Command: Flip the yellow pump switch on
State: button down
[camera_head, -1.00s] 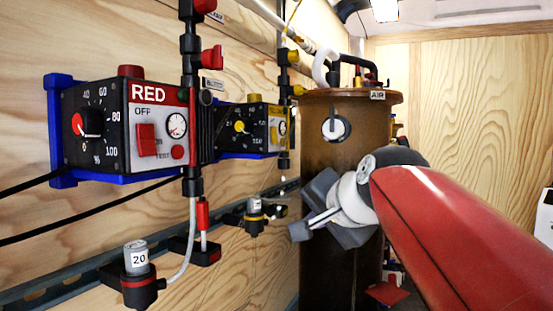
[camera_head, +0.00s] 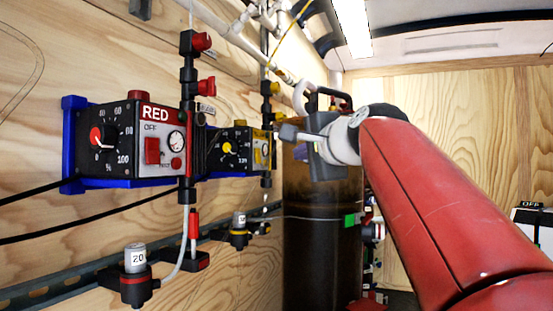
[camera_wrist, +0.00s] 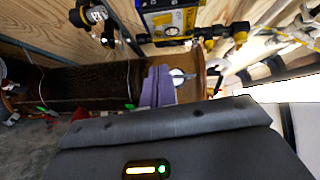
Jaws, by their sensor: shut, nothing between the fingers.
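The yellow pump box (camera_head: 235,150) is mounted on the wooden wall behind the red one, with a black dial and yellow knob. Its yellow switch (camera_head: 258,156) is small, at the right part of its face. My gripper (camera_head: 287,132) is shut and empty, just right of the yellow box in the head view; I cannot tell the gap in depth. The wrist view shows the yellow-edged box (camera_wrist: 172,20) at the top and my purple-grey fingers (camera_wrist: 157,86) together. The switch position is too small to read.
The red pump box (camera_head: 130,140) is nearer on the left wall. Vertical pipes with red valves (camera_head: 205,86) and yellow valves (camera_head: 270,88) stand beside the boxes. A brown tank (camera_head: 310,225) is behind and below my gripper. Bottles (camera_head: 135,258) hang on the lower wall.

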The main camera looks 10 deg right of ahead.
jog(key=p, duration=0.2)
send_near(260, 163)
jog(key=w+d, duration=0.3)
jog(key=w, duration=0.1)
jog(key=w+a, duration=0.2)
jog(key=a, duration=0.1)
jog(key=shift+w+a+f, duration=0.1)
jog(key=shift+a, duration=0.15)
jog(key=shift+a, duration=0.1)
jog(key=shift+w+a+p, duration=0.15)
jog(key=shift+p, duration=0.2)
jog(key=shift+f, duration=0.1)
